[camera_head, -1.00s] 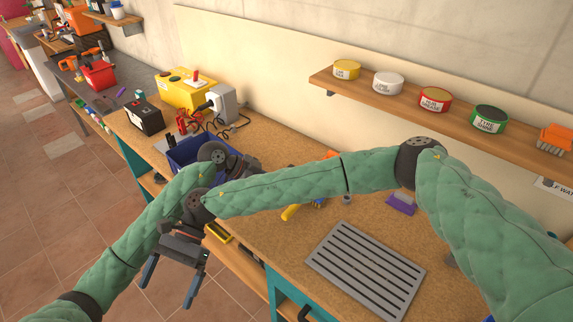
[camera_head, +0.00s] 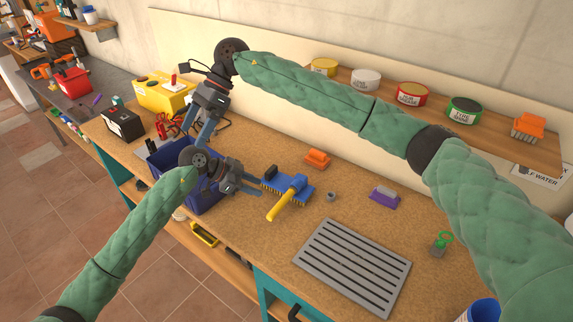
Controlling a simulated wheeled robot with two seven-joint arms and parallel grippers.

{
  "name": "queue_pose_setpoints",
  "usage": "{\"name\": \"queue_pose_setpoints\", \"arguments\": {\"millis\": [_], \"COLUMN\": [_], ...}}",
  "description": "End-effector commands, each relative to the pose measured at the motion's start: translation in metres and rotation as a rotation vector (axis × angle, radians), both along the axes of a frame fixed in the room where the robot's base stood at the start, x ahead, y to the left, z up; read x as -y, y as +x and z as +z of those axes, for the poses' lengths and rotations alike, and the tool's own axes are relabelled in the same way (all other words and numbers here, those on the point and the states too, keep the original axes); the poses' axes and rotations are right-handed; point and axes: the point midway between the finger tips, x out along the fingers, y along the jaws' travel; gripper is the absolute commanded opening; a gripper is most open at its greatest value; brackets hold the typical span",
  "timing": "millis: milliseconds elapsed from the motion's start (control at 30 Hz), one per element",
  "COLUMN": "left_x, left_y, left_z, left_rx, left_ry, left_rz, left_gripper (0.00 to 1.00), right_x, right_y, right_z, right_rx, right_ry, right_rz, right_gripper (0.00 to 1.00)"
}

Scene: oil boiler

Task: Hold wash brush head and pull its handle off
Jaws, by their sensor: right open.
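The handle meets the head at a blue socket. My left gripper (camera_head: 258,186) is at the left end of the head, fingers pointing right toward it. Whether its fingers grip the head is too small to tell. My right gripper (camera_head: 197,133) is open above the blue bin, fingers pointing down, apart from the brush and to its upper left.
The blue bin (camera_head: 205,200) stands left of the brush. An orange brush (camera_head: 317,158), a small grey cup (camera_head: 331,196) and a purple brush (camera_head: 384,198) lie nearby. A metal grate (camera_head: 352,266) is in front. A shelf with several tins is behind. Cork surface around the handle is clear.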

Motion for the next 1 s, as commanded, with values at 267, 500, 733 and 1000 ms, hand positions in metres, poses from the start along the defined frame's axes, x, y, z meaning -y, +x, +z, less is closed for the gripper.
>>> {"name": "queue_pose_setpoints", "arguments": {"millis": [267, 500, 733, 1000], "left_x": [0.0, 0.0, 0.0, 0.0], "left_y": [0.0, 0.0, 0.0, 0.0], "left_z": [0.0, 0.0, 0.0, 0.0], "left_rx": [0.0, 0.0, 0.0, 0.0], "left_ry": [0.0, 0.0, 0.0, 0.0], "left_rz": [0.0, 0.0, 0.0, 0.0], "left_gripper": [0.36, 0.36, 0.36, 0.36], "right_x": [0.073, 0.136, 0.179, 0.212], "right_y": [0.11, 0.16, 0.165, 0.156], "right_z": [0.014, -0.063, -0.162, -0.238], "right_rx": [0.015, 0.036, 0.1, 0.177], "right_ry": [-0.133, -0.357, -0.575, -0.738], "right_rz": [-0.421, -0.734, -0.905, -1.01], "right_gripper": [0.98, 0.98, 0.98, 0.98]}}
